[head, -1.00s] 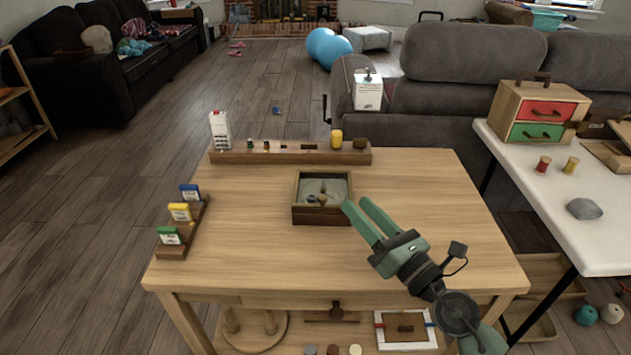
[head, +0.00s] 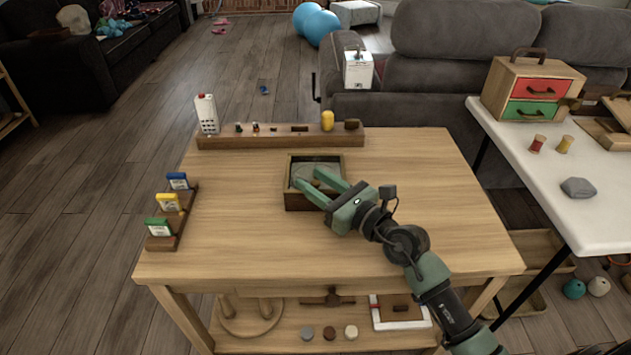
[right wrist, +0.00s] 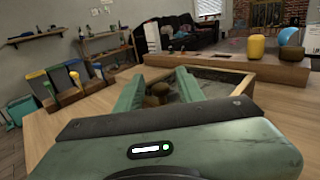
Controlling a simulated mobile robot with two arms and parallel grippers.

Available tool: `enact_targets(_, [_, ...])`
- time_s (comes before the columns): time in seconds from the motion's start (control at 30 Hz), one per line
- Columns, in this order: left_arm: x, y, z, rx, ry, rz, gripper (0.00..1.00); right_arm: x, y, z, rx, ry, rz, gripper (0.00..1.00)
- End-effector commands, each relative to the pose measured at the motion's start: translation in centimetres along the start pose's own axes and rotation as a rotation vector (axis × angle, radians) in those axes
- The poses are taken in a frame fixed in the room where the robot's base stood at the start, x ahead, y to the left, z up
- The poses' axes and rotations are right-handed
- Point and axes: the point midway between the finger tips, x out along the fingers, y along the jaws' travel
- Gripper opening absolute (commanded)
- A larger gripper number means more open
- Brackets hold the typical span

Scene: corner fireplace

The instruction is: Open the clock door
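No object in view is plainly a clock with a door. A small dark wooden box (head: 302,203) with a grey inside stands on the wooden table. My right gripper (head: 309,176) is open, its two green fingers reaching over the box from the front right. In the right wrist view the open fingers (right wrist: 160,82) are spread at the box (right wrist: 243,86). Small brown rounded pieces (right wrist: 157,92) show between them; I cannot tell whether the fingers touch these. The fingers hide part of the box's inside in the head view. My left gripper is not in view.
A long wooden block (head: 280,140) with small items lies along the table's back edge. A stepped rack (head: 170,225) with coloured cards stands at the left. The table front (head: 250,255) is clear. A white table (head: 550,205) with a drawer box (head: 530,92) is at the right.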

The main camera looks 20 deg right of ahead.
Motion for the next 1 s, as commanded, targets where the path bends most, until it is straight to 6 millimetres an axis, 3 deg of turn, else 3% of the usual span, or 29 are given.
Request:
enact_targets(0.13, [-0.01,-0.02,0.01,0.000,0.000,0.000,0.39,-0.01,0.01,0.00,0.000,0.000,0.000,0.38])
enact_targets(0.3, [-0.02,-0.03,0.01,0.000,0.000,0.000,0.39,-0.03,0.01,0.01,0.000,-0.001,0.000,0.00])
enact_targets(1.0, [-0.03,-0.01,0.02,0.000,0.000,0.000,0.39,-0.04,0.00,0.04,0.000,-0.001,0.000,0.00])
